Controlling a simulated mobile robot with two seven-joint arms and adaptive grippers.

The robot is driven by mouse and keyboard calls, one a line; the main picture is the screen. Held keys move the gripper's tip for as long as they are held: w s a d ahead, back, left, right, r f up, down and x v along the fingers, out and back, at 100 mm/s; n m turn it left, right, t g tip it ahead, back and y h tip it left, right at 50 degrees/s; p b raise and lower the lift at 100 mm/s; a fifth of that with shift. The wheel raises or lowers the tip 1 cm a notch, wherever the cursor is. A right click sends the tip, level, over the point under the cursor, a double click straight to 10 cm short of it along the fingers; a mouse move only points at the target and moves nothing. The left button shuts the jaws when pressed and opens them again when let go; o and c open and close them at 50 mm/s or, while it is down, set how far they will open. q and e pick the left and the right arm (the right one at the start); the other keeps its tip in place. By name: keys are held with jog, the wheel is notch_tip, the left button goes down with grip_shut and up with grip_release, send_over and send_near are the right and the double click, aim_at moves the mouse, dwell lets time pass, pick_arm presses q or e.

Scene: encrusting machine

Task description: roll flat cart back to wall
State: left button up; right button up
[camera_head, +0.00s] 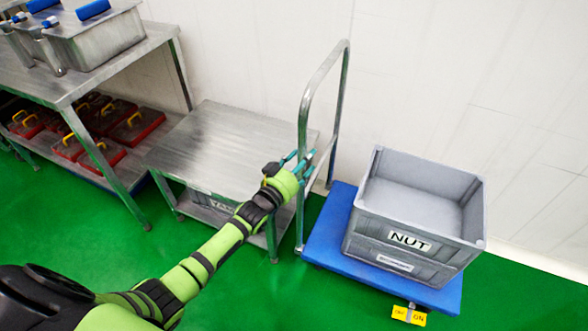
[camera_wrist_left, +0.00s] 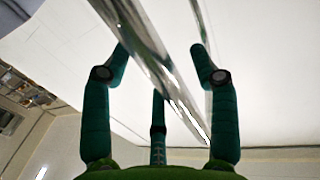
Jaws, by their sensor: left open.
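The flat cart (camera_head: 325,240) has a blue deck and a tall metal push handle (camera_head: 346,75) at its left end. It stands on the green floor close to the white wall (camera_head: 450,70). A grey crate marked NUT (camera_head: 365,222) sits on the deck. My left gripper (camera_head: 308,160) is at the handle, with its fingers open. In the left wrist view the handle's metal bar (camera_wrist_left: 160,75) passes between the spread teal fingers (camera_wrist_left: 160,70). I cannot tell whether any finger touches the bar. My right gripper is not in view.
A low steel table (camera_head: 220,135) stands just left of the cart handle. A taller steel bench (camera_head: 60,85) with red boxes (camera_head: 135,125) on its shelf is farther left. Green floor (camera_head: 520,290) is open in front.

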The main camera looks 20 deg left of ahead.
pick_arm(q)
jog(key=v, duration=1.1)
jog(key=shift+s, duration=0.2)
jog(key=shift+a, duration=0.1)
